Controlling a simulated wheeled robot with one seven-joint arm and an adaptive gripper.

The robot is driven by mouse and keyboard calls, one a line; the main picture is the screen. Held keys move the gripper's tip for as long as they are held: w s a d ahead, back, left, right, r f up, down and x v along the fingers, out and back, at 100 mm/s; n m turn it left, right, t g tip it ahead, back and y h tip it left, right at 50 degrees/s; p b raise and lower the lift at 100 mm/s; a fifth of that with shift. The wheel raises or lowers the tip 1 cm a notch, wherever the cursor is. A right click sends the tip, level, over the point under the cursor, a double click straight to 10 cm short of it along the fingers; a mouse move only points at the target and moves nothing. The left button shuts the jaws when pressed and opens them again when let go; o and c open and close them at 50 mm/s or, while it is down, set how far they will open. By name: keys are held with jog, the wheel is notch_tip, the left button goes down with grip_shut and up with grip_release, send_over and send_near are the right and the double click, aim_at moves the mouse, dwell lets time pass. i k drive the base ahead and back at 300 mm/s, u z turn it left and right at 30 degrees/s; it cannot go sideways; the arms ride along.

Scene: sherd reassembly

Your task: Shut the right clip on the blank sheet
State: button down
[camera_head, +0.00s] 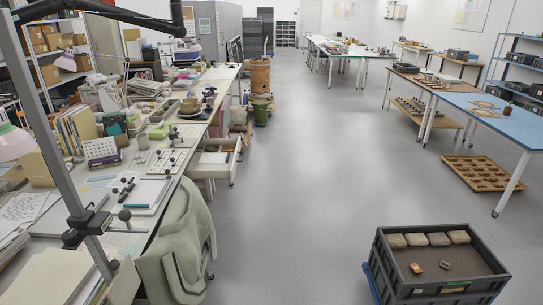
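My gripper is not in view. On the long workbench at the left, a white board with a sheet-like surface (146,194) lies flat, with dark ball-ended knobs (126,187) at its left side. Farther back, a second pale board (170,161) carries several small dark knobs. At this distance I cannot tell which of these is the right clip or the blank sheet, nor whether any clip is open or shut.
A green-grey draped chair (178,248) stands against the bench's front edge. An open drawer (214,158) juts into the aisle. A dark crate (440,285) with stone blocks stands at lower right. A blue-topped table (500,122) is at right. The grey floor between is clear.

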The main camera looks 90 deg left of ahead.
aim_at(130, 182)
jog(key=u, duration=2.75)
jog(key=i, duration=3.25)
jog(key=u, duration=3.05)
